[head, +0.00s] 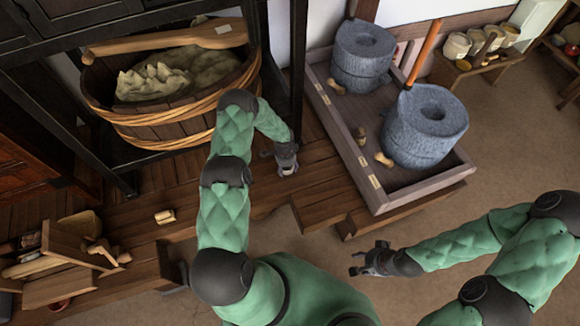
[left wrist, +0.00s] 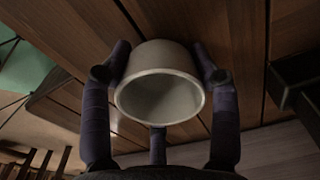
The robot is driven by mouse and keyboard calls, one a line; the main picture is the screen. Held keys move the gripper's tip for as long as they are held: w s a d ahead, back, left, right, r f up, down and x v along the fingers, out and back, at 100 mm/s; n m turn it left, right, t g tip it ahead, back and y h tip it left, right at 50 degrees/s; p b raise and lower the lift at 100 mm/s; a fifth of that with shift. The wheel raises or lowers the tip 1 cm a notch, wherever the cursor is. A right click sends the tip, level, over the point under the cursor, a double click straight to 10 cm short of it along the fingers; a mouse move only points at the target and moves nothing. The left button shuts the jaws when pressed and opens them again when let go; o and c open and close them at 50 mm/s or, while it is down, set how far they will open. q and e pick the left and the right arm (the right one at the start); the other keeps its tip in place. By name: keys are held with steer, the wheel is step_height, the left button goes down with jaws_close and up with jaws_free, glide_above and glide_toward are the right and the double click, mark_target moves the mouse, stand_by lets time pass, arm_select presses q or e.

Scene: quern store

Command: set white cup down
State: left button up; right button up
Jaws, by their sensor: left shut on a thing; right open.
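The white cup (left wrist: 160,83) shows in the left wrist view, its open mouth facing the camera. My left gripper (left wrist: 160,72) is shut on it, with a finger on each side of its wall and another part of the gripper below the rim. In the head view my left gripper (head: 287,165) is over the wooden plank floor, and the cup cannot be made out there. Whether the cup touches the planks is unclear. My right gripper (head: 368,262) is open and empty over the brown floor at the lower middle.
A wooden tub (head: 170,118) of pale contents stands at the left, within a dark frame. A grey tray (head: 372,190) with stone querns (head: 425,125) stands at the right. A wooden rack (head: 65,255) is at the lower left. The planks (head: 235,190) around the left gripper look mostly clear.

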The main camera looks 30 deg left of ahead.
arm_select(q)
steer(key=shift+a, duration=0.1)
steer(key=shift+f, duration=0.1)
steer(key=shift+f, duration=0.1)
steer(key=o, duration=1.6)
steer(key=shift+r, duration=0.5)
step_height(320, 180, up, 11)
steer(key=p, duration=0.4)
steer(key=shift+s+a+r+p, duration=0.15)
steer(key=shift+r+p, duration=0.05)
steer(key=shift+p, duration=0.2)
